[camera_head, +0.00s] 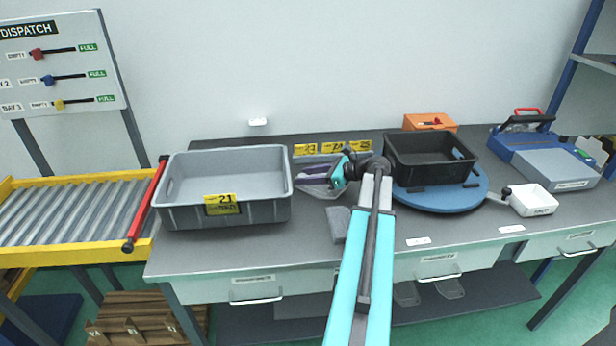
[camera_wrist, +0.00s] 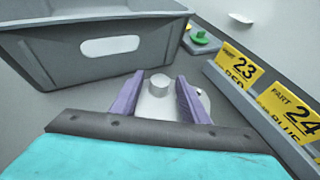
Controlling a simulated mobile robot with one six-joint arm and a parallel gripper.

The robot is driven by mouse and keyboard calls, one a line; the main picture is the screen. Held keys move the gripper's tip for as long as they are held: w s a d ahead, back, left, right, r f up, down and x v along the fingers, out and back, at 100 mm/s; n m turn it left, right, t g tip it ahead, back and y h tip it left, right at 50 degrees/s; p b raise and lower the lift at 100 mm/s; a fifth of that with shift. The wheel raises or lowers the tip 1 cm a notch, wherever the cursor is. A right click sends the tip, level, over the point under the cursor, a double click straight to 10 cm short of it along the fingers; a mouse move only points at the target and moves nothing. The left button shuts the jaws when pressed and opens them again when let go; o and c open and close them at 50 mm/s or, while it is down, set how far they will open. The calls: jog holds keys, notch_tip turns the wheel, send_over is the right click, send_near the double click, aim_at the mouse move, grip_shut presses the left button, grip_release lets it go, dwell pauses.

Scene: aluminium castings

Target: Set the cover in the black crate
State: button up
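A light grey metal part with a round raised boss, which looks like the cover (camera_wrist: 160,84), lies between my gripper's fingers in the wrist view. My gripper (camera_wrist: 160,98) has two purple fingers, one on each side of the boss, with gaps visible between them and it.
A grey crate (camera_head: 225,187) labelled 21 stands close left of my gripper. A rail with yellow labels (camera_wrist: 240,65) runs beside the fingers. A green knob (camera_wrist: 201,35) is near the crate.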

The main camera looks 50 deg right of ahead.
jog(key=shift+r, duration=0.1)
jog(key=b+v, duration=0.1)
jog(key=v, duration=1)
jog(key=shift+d+b, duration=0.1)
jog(key=shift+b, duration=0.25)
jog(key=shift+s+d+r, duration=0.15)
jog(key=shift+s+r, duration=0.1)
jog(key=shift+s, duration=0.2)
jog(key=shift+r, duration=0.1)
